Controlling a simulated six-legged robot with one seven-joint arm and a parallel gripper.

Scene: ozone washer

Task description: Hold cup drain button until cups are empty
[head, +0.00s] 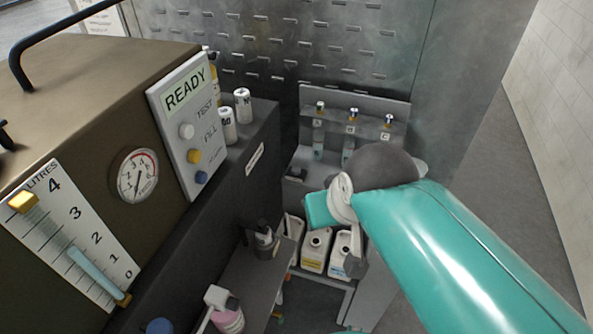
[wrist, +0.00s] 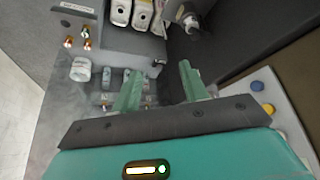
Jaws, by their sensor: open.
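A light control panel (head: 183,120) stands at left, reading READY. It has a white button (head: 187,131), a yellow button (head: 194,156) and a blue button (head: 202,178). The blue button's label is too small to read; I cannot tell which is the cup drain button. At the back, a grey rack (head: 352,121) lettered A, B and C has brass-tipped taps with bluish clear cups (head: 318,147) below; my arm hides part of it. My gripper (wrist: 160,82) is open, its green fingers apart with nothing visibly held. The blue button (wrist: 257,86) is right of it in the wrist view.
A brown machine (head: 90,85) with a round gauge (head: 138,175) and a litre scale (head: 72,238) fills the left. White jugs (head: 316,250) stand on a low shelf. Two small white containers (head: 243,105) sit on the dark cabinet. Open floor lies at right.

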